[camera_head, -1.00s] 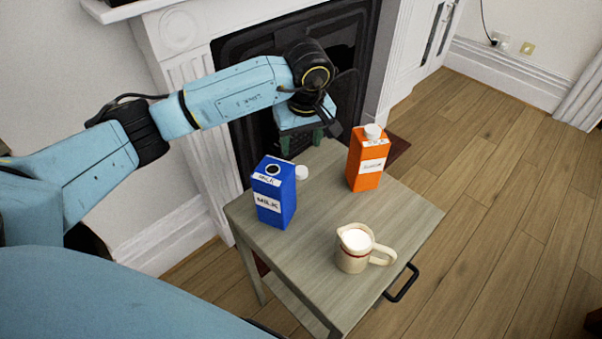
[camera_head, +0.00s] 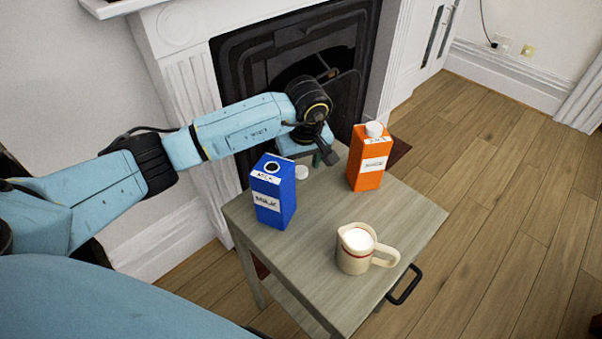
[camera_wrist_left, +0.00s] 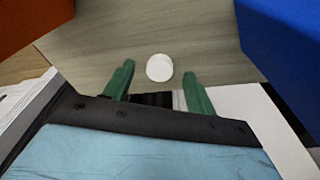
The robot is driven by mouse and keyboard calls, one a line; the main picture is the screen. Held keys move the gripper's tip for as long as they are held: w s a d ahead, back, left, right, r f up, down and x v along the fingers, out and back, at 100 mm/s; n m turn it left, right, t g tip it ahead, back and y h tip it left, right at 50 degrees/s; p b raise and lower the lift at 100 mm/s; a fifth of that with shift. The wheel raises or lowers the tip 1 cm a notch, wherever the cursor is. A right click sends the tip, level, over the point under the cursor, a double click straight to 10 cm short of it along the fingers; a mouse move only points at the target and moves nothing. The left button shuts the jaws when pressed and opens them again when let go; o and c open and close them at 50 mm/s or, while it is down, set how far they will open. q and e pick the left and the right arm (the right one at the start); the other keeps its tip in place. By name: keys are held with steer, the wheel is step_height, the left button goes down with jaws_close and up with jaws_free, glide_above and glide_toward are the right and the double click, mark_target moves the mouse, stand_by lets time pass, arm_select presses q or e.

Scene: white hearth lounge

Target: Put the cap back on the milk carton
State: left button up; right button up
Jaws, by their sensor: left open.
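The blue milk carton (camera_head: 272,192) stands upright on the small table, its dark round spout opening uncapped on top. The milk carton (camera_wrist_left: 285,45) is at the right there. My right gripper is not in view.
An orange carton (camera_head: 369,158) with a white cap stands behind right on the table (camera_head: 312,221); it also shows in the left wrist view (camera_wrist_left: 28,22). A cream jug (camera_head: 354,250) of white liquid stands in front. A fireplace (camera_head: 262,70) is behind the table.

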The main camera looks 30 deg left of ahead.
mark_target(302, 170)
arm_select(q)
steer(key=shift+f, duration=0.45)
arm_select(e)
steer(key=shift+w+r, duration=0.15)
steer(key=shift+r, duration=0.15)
arm_select(q)
steer(key=c, duration=1.1)
steer(key=shift+o, duration=0.2)
steer(key=shift+r, duration=0.1)
